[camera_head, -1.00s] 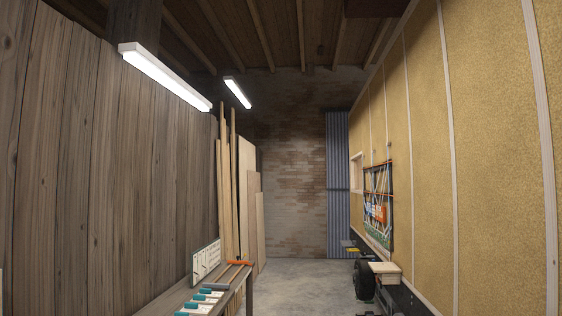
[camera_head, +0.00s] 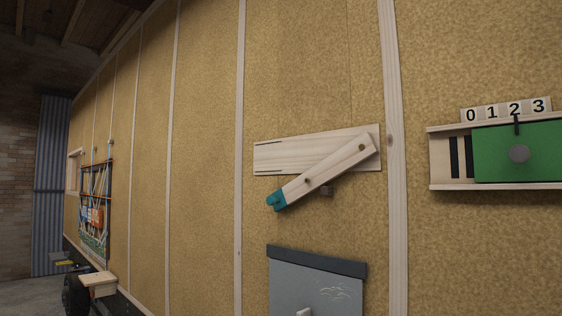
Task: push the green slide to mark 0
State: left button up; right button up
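The green slide (camera_head: 518,151) is a flat green panel with a round grey knob (camera_head: 518,154). It sits in a pale wooden frame (camera_head: 437,157) on the wall at the right of the head view. A strip above the frame carries the marks 0, 1, 2 and 3 (camera_head: 505,109). A black pointer (camera_head: 516,124) on the slide's top edge stands under mark 2. The frame's left part is uncovered and shows dark vertical bars (camera_head: 461,157). Neither gripper is in view.
Left of the frame, a wooden board (camera_head: 280,154) on the wall carries a tilted wooden lever (camera_head: 330,170) with a teal end. Below it is a grey box (camera_head: 318,285) with a dark top edge. A vertical batten (camera_head: 394,150) stands between lever and frame.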

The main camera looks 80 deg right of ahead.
aim_at(532, 152)
jog(key=z, duration=3.8)
